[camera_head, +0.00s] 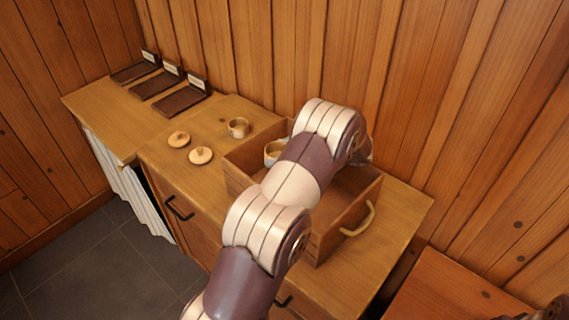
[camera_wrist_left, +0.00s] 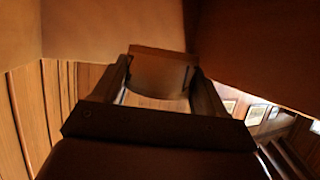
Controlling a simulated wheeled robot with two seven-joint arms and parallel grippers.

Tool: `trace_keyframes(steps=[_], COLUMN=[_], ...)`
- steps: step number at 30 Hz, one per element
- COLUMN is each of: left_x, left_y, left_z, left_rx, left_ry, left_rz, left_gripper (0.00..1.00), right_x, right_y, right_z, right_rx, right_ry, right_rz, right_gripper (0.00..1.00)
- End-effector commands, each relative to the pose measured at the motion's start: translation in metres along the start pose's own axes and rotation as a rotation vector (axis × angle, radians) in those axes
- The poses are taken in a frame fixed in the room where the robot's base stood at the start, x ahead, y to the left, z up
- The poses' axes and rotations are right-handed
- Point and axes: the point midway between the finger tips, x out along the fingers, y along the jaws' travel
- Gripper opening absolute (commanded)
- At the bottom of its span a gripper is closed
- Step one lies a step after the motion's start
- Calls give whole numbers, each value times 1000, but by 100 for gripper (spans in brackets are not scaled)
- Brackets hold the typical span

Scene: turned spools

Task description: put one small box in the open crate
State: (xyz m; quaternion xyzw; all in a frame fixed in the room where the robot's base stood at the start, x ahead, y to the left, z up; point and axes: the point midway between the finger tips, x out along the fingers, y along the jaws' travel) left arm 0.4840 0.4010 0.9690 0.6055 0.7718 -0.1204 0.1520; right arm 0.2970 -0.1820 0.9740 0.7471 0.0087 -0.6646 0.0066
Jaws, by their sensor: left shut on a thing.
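My left gripper is mostly hidden behind that arm in the head view. In the left wrist view my left gripper (camera_wrist_left: 160,78) is shut on a small wooden box (camera_wrist_left: 162,72) with a curved lower edge.
Several dark trays with cards (camera_head: 181,100) stand at the back left. The plank wall is close behind. The cabinet top (camera_head: 400,215) is clear right of the crate.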

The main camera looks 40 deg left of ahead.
Motion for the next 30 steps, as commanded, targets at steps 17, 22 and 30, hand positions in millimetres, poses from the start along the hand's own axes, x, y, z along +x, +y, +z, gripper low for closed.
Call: trace_keyframes(steps=[17,22,30], left_x=[18,20,22], left_y=[8,8,8], left_z=[42,47,53], left_rx=[0,0,0], left_ry=[-1,-1,-1], left_rz=[0,0,0], left_gripper=[44,44,44], right_x=[-4,-2,1], right_y=[0,0,0], right_z=[0,0,0], right_rx=[0,0,0], right_ry=[0,0,0], right_rz=[0,0,0], right_gripper=[43,43,43])
